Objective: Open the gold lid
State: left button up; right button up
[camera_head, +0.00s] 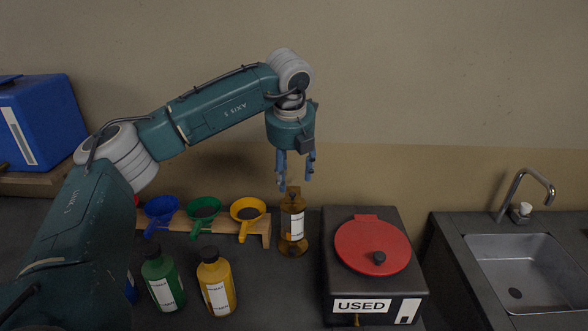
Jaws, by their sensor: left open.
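An amber bottle (287,245) with a white label stands upright on the dark counter, left of a black box. Its gold lid (293,191) is at the top of the bottle. My left gripper (295,182) points down with its blue fingers apart. In the picture the fingertips are at about the height of the lid, one on each side. I cannot tell whether they touch it. Nothing shows held between the fingers. My right gripper is not in view.
A black box marked USED (339,285) has a red round lid (357,245). Yellow (213,270) and green (156,265) bottles stand at front left. A wooden rack (262,228) holds blue, green and yellow funnels. A sink (515,270) is at right.

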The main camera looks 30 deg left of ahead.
aim_at(291, 198)
pick_arm(q)
jog(key=x, duration=0.1)
jog(key=b+x, duration=0.2)
jog(key=x, duration=0.1)
jog(key=shift+s+d+f, duration=0.15)
jog(key=shift+s+d, duration=0.05)
jog(key=shift+d, duration=0.15)
jog(key=shift+s+f+b, duration=0.35)
jog(key=shift+f+b, duration=0.4)
jog(key=shift+s+f+b, duration=0.25)
jog(key=shift+f+b, duration=0.05)
jog(key=shift+f, duration=0.3)
jog(key=shift+f+b, duration=0.35)
jog(key=shift+b, duration=0.05)
jog(key=shift+w+a+f, duration=0.1)
jog(key=shift+w+f, duration=0.1)
jog(key=shift+w, duration=0.2)
jog(key=shift+r, duration=0.15)
jog(key=shift+o, duration=0.3)
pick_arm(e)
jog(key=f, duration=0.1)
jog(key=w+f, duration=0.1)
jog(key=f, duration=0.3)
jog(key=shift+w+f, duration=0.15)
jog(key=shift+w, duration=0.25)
